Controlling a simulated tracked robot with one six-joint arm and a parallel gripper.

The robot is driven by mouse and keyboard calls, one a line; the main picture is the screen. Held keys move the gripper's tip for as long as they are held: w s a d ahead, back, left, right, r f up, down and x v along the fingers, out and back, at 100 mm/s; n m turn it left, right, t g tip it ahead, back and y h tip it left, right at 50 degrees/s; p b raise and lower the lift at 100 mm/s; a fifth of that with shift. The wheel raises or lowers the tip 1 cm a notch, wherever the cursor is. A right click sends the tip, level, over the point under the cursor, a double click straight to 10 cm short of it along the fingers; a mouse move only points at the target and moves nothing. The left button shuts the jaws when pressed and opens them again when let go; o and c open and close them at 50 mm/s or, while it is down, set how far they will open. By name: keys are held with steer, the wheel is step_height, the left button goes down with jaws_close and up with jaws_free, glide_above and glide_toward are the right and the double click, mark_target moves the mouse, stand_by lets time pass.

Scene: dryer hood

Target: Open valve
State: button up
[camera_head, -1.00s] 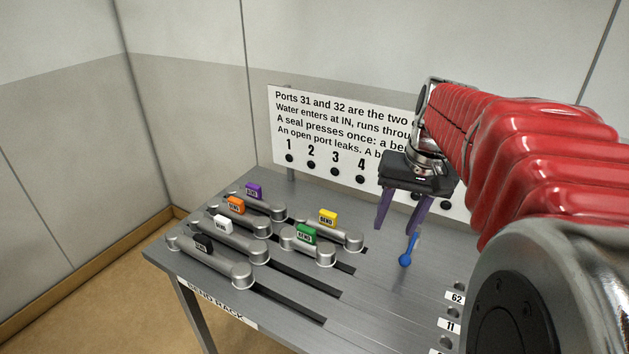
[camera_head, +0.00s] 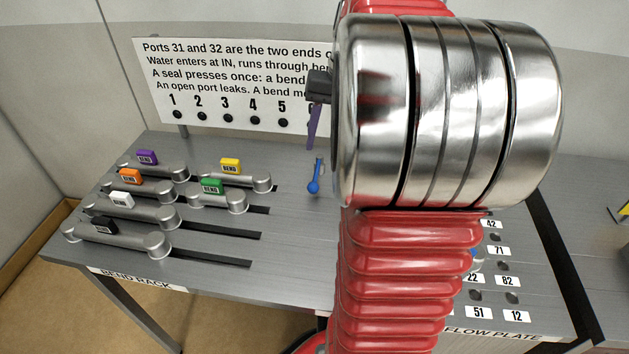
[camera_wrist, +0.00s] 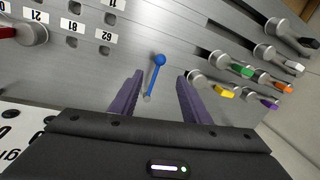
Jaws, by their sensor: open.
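A small blue lever handle (camera_head: 314,178), probably the valve's, stands on the grey bench, left of my arm in the head view. In the wrist view the blue lever (camera_wrist: 156,68) has a round knob at its top end and shows just beyond and between my fingertips. My gripper (camera_wrist: 156,88) has two purple fingers spread apart with nothing between them. In the head view only part of my gripper (camera_head: 314,128) shows, above the lever; my red arm hides the rest. I cannot tell whether a finger touches the lever.
Several grey bends with coloured tags lie in the bend rack (camera_head: 205,245) at left. The flow plate (camera_head: 520,285) with numbered ports is at right, partly behind my arm. A text sign (camera_head: 230,75) stands at the back. Bare bench lies between rack and lever.

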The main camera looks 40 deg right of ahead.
mark_target(314, 183)
steer(key=f, duration=0.4)
steer(key=w+a+f, duration=0.1)
steer(key=f, duration=0.3)
steer(key=a+f, duration=0.1)
steer(key=f, duration=0.4)
steer(key=shift+w, duration=0.35)
steer(key=shift+c, duration=0.3)
jaws_close()
